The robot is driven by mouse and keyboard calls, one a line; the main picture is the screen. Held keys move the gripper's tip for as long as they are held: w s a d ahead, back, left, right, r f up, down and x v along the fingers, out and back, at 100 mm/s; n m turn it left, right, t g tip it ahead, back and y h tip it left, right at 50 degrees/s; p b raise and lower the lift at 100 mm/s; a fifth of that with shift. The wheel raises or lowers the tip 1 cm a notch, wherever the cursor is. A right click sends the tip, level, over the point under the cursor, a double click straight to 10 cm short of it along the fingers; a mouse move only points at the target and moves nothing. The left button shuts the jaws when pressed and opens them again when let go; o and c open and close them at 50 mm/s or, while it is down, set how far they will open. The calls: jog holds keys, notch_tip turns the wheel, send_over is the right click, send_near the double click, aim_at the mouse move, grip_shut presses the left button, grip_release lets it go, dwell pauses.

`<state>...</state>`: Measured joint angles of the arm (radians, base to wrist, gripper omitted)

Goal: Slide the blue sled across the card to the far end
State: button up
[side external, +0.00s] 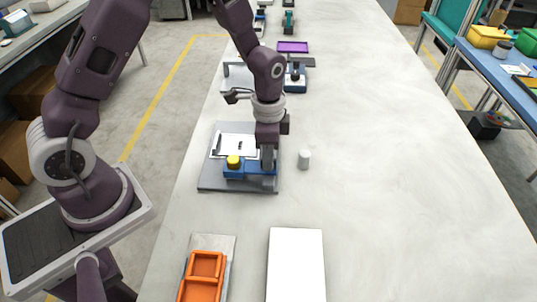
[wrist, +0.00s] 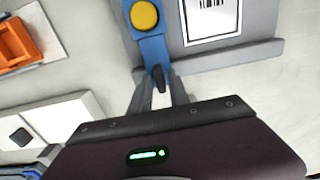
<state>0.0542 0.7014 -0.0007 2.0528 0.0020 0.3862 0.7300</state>
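The blue sled (side external: 234,173) has a yellow round knob and sits at the front edge of a white card (side external: 231,141) on a grey board (side external: 216,186). In the wrist view the sled (wrist: 153,48) runs down from its yellow knob at the top, and a dark upright handle (wrist: 158,78) stands at its near end. The card (wrist: 211,27) shows a barcode there. My gripper (side external: 268,167) is low at the sled's right end.
An orange divided tray (side external: 206,270) and a white box (side external: 296,265) lie at the front. More fixtures, with a purple tray (side external: 292,47), stand behind. The table's right side is clear.

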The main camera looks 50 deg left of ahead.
grip_shut()
dwell(1.2)
